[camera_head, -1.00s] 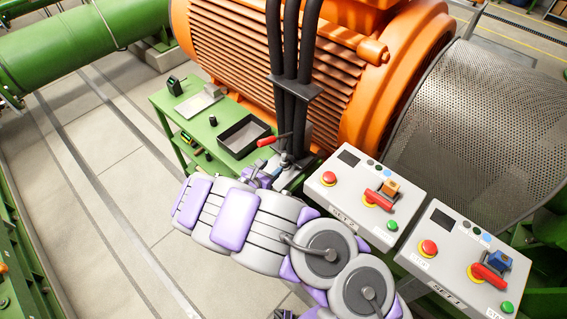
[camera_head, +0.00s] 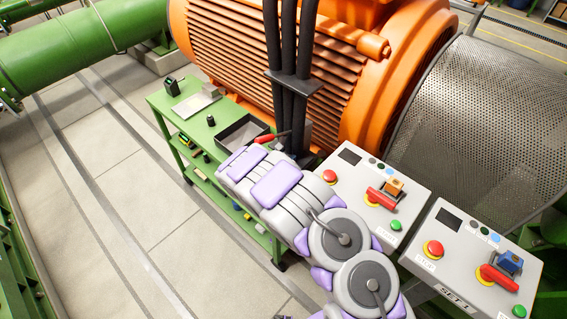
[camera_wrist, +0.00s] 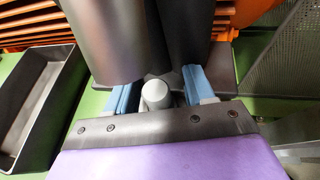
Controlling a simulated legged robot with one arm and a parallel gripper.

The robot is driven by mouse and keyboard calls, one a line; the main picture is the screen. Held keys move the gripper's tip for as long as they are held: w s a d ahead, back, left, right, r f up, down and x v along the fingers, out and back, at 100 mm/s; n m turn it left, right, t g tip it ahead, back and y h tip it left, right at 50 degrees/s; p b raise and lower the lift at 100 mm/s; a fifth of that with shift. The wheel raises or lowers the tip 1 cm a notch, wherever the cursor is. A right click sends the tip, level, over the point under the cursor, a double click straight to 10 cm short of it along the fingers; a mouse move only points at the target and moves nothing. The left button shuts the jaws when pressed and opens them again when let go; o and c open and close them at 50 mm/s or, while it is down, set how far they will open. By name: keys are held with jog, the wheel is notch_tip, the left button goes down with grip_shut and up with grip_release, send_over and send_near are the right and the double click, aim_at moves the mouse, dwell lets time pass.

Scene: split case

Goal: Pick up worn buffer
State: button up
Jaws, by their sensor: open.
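In the wrist view, my gripper (camera_wrist: 160,82) is open, with one blue finger on each side of a grey round-topped peg (camera_wrist: 155,95). A gap shows between the peg and each finger. I cannot tell whether this peg is the worn buffer or a part of the gripper. Dark cylinders stand just beyond the fingers. In the head view, my arm hides the gripper and the spot it is at, beside the red handle (camera_head: 264,138) at the green bench's near end. No other thing can be told as the worn buffer.
The green bench (camera_head: 165,103) holds a dark open tray (camera_head: 224,146), also left in the wrist view (camera_wrist: 40,95). Thick black hoses (camera_head: 290,50) rise beside the orange motor (camera_head: 230,45). Two control boxes (camera_head: 345,160) (camera_head: 450,215) stand right of my arm. The floor at left is clear.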

jog(key=shift+a, duration=0.15)
jog(key=shift+c, duration=0.3)
jog(key=shift+a, duration=0.1)
jog(key=shift+c, duration=0.8)
grip_shut()
jog(key=shift+r, duration=0.1)
